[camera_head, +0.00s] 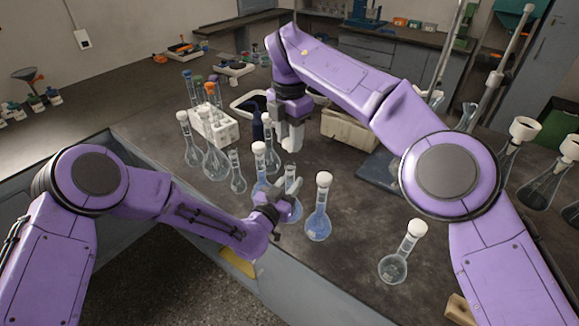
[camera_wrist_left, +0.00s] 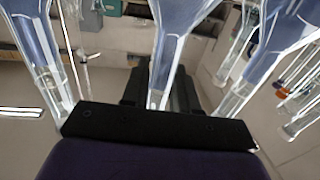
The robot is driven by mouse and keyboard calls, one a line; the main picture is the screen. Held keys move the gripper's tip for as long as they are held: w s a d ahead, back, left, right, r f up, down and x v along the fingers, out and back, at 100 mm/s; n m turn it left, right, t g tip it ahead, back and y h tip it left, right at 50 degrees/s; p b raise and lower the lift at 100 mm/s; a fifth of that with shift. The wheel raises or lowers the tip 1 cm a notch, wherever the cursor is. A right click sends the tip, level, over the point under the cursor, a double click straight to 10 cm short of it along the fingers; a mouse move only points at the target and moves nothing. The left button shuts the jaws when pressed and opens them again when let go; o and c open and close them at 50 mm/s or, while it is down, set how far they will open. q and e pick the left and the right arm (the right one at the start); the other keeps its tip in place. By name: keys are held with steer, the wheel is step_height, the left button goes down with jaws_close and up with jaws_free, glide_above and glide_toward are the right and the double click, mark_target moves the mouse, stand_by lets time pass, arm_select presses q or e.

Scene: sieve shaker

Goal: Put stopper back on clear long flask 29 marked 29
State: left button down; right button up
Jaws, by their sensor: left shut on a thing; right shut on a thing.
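My left gripper (camera_head: 284,190) is shut around the neck of a clear long-necked flask (camera_head: 293,209) with pale blue liquid. The flask's neck top shows no white stopper and rises below my right gripper. In the left wrist view the flask's neck (camera_wrist_left: 160,92) runs between the dark fingers. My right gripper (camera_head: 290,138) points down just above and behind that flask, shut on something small. No marking 29 is readable.
White-stoppered flasks stand close on both sides, including a blue one (camera_head: 318,220) to the right and a clear one (camera_head: 393,266) near the front edge. A white rack (camera_head: 222,133) with tubes stands behind left. A beige bin (camera_head: 350,130) stands behind right.

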steer(key=shift+f, duration=1.3)
steer(key=shift+f, duration=0.1)
steer(key=shift+w+f, duration=0.1)
steer(key=shift+f, duration=0.7)
steer(key=shift+f, duration=0.6)
steer(key=m, duration=1.8)
steer(key=shift+m, duration=0.4)
steer(key=m, duration=0.4)
steer(key=shift+m, duration=0.3)
